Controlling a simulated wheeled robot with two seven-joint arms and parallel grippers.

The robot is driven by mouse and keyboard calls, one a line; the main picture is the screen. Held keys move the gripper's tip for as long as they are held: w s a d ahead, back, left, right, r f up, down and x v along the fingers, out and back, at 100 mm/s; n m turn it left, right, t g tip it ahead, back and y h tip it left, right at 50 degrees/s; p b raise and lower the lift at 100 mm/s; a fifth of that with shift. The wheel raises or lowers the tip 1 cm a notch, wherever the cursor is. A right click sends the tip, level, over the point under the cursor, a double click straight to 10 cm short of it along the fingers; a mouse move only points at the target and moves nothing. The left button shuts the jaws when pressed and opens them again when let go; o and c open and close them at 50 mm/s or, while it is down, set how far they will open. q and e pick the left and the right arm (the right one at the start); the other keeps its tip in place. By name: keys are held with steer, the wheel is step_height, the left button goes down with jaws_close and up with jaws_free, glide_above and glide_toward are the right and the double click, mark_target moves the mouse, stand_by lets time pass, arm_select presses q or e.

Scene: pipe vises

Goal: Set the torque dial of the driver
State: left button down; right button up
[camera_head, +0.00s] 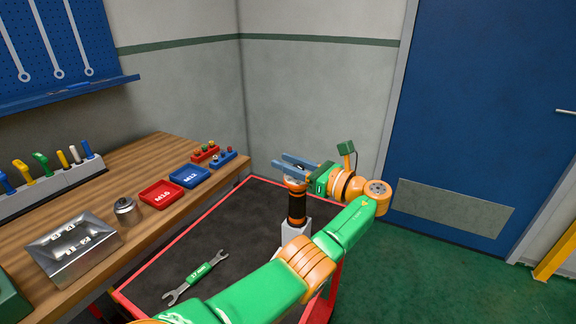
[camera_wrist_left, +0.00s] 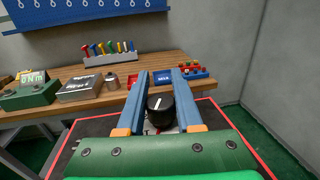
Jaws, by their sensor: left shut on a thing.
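The driver (camera_head: 297,208), black with orange bands, stands upright in a pale grey holder (camera_head: 296,236) on the dark top of a red-edged cart. Its black round dial (camera_wrist_left: 160,112) with a white mark sits between the blue fingers in the left wrist view. My left gripper (camera_head: 280,161) lies level over the driver's top, shut on the dial; its fingertips reach past it. In the head view the fingers hide most of the dial. A green box with a "0 Nm" display (camera_wrist_left: 33,77) stands on the bench. My right gripper is not in view.
A green 17 mm wrench (camera_head: 196,277) lies on the cart (camera_head: 225,225). The wooden bench (camera_head: 150,151) on the left holds a red M16 tray (camera_head: 161,194), a blue M12 tray (camera_head: 190,176), a metal box (camera_head: 72,249) and a tool rack.

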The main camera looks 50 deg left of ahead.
arm_select(q)
steer(key=c, duration=0.6)
jaws_free()
steer(key=shift+a+f, duration=0.1)
steer(key=shift+o, duration=0.2)
steer(key=w+d+b, duration=0.1)
steer(key=d+b, duration=0.6)
steer(key=shift+f, duration=0.15)
